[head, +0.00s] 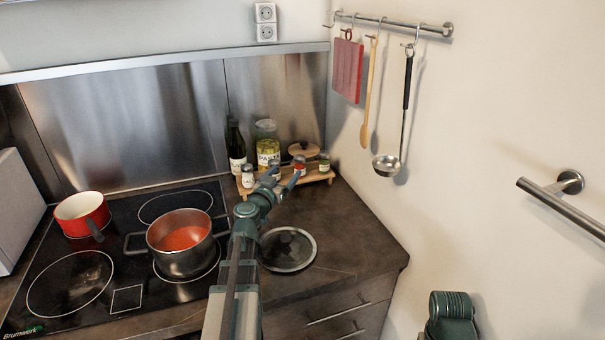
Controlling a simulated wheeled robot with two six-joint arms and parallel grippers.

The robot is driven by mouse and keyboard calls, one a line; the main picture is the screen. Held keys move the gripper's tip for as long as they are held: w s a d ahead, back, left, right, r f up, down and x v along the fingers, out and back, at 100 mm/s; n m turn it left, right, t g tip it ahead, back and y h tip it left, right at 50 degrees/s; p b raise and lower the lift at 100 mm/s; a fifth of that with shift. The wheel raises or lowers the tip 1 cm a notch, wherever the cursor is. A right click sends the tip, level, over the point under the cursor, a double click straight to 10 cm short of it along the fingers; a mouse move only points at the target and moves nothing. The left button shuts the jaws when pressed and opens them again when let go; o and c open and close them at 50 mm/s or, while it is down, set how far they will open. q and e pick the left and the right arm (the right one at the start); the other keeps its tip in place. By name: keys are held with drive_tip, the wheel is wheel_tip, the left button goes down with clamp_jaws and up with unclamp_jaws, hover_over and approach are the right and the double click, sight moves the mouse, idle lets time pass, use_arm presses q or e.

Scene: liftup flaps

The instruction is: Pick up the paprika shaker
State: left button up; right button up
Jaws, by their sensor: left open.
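A small shaker with a red label (300,165), which looks like the paprika shaker, stands on a small wooden rack (318,178) in the back corner of the counter. Its label is too small to read. My left gripper (284,176) is open at the front of the rack. Its right finger is just in front of the red-labelled shaker and overlaps its lower part. I cannot tell whether they touch. My right gripper is out of view.
A white-labelled shaker (248,177) and a green-labelled jar (324,163) share the rack. A pot of red sauce (181,242) and a glass lid (288,250) flank my left arm.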

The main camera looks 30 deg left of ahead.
sight(297, 164)
use_arm(q)
drive_tip(key=w, duration=0.2)
drive_tip(key=w+f, duration=0.1)
drive_tip(key=w, duration=0.1)
drive_tip(key=w+a+b, duration=0.1)
drive_tip(key=w, duration=0.1)
drive_tip(key=shift+w+f, duration=0.1)
drive_tip(key=shift+f, duration=0.2)
drive_tip(key=shift+w+a+f, duration=0.1)
drive_tip(key=shift+w+a, duration=0.05)
drive_tip(key=shift+w, duration=0.85)
drive_tip(key=shift+w+a+f, duration=0.1)
drive_tip(key=shift+w, duration=0.95)
drive_tip(key=shift+w+a+f, duration=0.1)
drive_tip(key=shift+w+a, duration=0.05)
drive_tip(key=shift+w, duration=0.85)
drive_tip(key=shift+r, duration=0.1)
clamp_jaws()
